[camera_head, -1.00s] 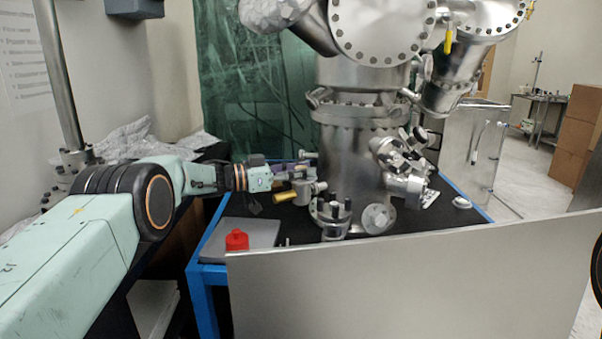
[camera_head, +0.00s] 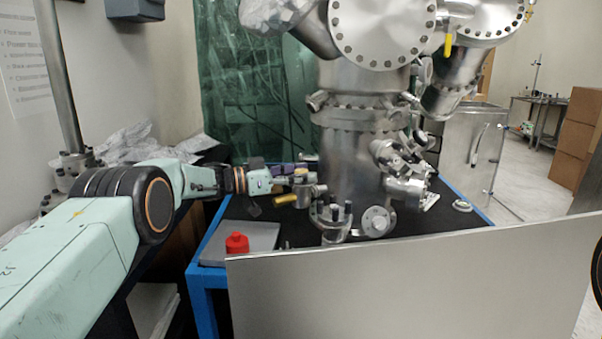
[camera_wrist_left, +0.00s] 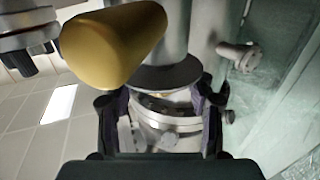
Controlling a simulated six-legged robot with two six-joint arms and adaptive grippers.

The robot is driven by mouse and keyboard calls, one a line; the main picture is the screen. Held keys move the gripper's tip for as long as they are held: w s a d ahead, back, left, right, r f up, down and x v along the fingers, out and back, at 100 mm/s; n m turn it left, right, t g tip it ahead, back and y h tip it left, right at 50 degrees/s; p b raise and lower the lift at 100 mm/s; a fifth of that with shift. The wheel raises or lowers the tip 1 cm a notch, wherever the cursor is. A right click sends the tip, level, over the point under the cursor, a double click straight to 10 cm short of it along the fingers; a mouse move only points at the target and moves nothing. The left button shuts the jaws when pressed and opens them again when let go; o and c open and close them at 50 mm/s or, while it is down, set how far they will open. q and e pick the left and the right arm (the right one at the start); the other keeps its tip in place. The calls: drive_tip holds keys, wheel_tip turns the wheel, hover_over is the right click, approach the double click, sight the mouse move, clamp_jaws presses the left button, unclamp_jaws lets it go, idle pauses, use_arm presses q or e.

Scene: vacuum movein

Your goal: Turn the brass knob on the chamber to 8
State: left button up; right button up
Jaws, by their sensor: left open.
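The brass knob (camera_head: 285,199) sticks out on the left side of the steel chamber (camera_head: 350,165), low down. It is large in the left wrist view (camera_wrist_left: 113,45), at the upper left. My left gripper (camera_head: 290,172) reaches in from the left, just above and beside the knob. In the left wrist view its two dark fingers (camera_wrist_left: 160,98) stand apart, with a round steel fitting (camera_wrist_left: 165,122) showing between them. The knob lies outside the gap between the fingers in that view. I cannot tell whether a finger touches the fitting. No number scale is readable.
A broad grey panel (camera_head: 420,285) stands along the front. Several flanges and ports project from the chamber's lower part. A green curtain (camera_head: 255,90) hangs behind.

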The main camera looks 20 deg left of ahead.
use_arm(q)
drive_tip(key=v, duration=1.2)
drive_tip(key=shift+w+r, duration=0.1)
drive_tip(key=w+d+r+n+t+p, duration=0.1)
drive_tip(key=d+r+n+t, duration=0.1)
drive_tip(key=d+r, duration=0.4)
drive_tip(key=d+r+n+t+p, duration=0.1)
drive_tip(key=d+r+n+t, duration=0.15)
drive_tip(key=d, duration=0.55)
drive_tip(key=s+a+f+n+t+y, duration=0.1)
drive_tip(key=a+f+n+t+y, duration=0.3)
drive_tip(key=f+y, duration=0.65)
drive_tip(key=shift+n+g+y, duration=0.25)
drive_tip(key=shift+g+y, duration=0.3)
drive_tip(key=shift+w+r+b, duration=0.2)
drive_tip(key=shift+w+r, duration=0.1)
drive_tip(key=shift+w, duration=0.85)
drive_tip(key=shift+w+r+b, duration=0.25)
drive_tip(key=shift+w+r, duration=0.05)
drive_tip(key=shift+w, duration=0.9)
drive_tip(key=shift+w+r+b, duration=0.2)
drive_tip(key=shift+w+r, duration=0.1)
drive_tip(key=shift+w, duration=0.85)
